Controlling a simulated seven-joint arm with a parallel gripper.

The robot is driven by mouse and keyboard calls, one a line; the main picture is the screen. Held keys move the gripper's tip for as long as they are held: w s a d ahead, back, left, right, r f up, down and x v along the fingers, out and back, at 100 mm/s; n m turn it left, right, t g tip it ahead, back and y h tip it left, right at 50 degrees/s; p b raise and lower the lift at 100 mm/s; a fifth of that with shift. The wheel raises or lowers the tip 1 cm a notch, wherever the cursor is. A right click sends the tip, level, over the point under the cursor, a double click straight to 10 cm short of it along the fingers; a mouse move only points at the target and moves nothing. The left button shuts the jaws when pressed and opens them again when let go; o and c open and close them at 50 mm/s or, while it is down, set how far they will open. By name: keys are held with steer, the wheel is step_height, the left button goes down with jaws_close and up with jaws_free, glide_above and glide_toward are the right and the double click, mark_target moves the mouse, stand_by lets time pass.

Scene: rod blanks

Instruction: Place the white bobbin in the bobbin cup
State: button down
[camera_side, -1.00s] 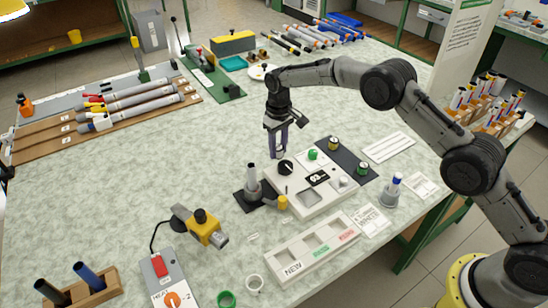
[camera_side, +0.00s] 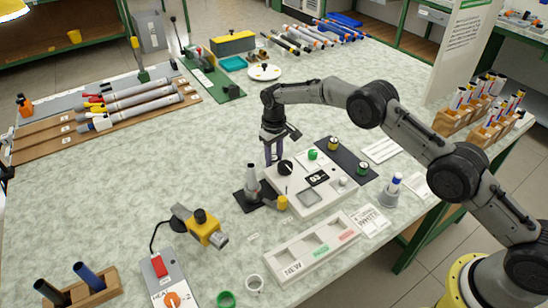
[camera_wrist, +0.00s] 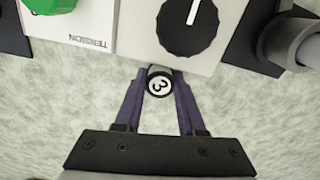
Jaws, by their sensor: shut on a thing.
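My gripper (camera_wrist: 159,82) is shut on a small round piece (camera_wrist: 159,83), whose end is white with a black ring and a "3". It seems to be the white bobbin, though its side is mostly hidden. In the side view my gripper (camera_side: 274,160) points down just behind the tester box, left of its middle, and the held piece cannot be made out. In the wrist view the piece is close to the box's edge, beside the black knob (camera_wrist: 188,24). I cannot tell which thing is the bobbin cup.
The white tester box (camera_side: 315,200) has a display and a green button (camera_side: 312,155). A dark mat (camera_side: 347,160) with small capped pieces lies right. A compartment tray (camera_side: 290,262) lies in front.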

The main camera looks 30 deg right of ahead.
mark_target(274, 158)
steer(key=c, duration=0.5)
jaws_free()
steer(key=shift+r, duration=0.1)
step_height(274, 158, up, 12)
steer(key=shift+r, duration=0.1)
